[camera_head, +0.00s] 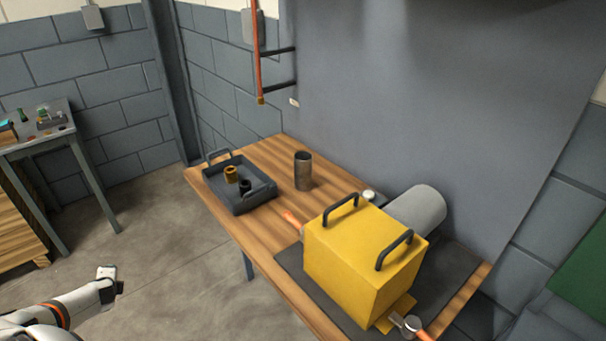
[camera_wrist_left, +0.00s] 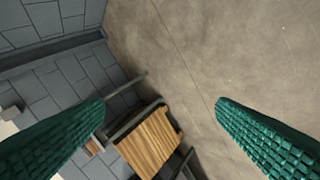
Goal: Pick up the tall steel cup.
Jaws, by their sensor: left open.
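The tall steel cup (camera_head: 303,171) stands upright on the wooden table (camera_head: 270,153) in the head view, between the dark tray and the yellow casing. My left gripper (camera_head: 108,279) is at the lower left of the head view, over the floor and well away from the table and the cup. In the left wrist view its two green ridged fingers (camera_wrist_left: 160,120) are spread wide with nothing between them. The cup does not show in the left wrist view. My right gripper is in neither view.
A dark tray (camera_head: 256,199) holding a brass-coloured piece (camera_head: 231,174) and a black piece (camera_head: 245,186) lies left of the cup. A yellow casing (camera_head: 350,262) with two black handles stands right on a dark mat (camera_head: 292,264). Orange-handled tools lie beside it. Another table (camera_head: 40,143) stands far left.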

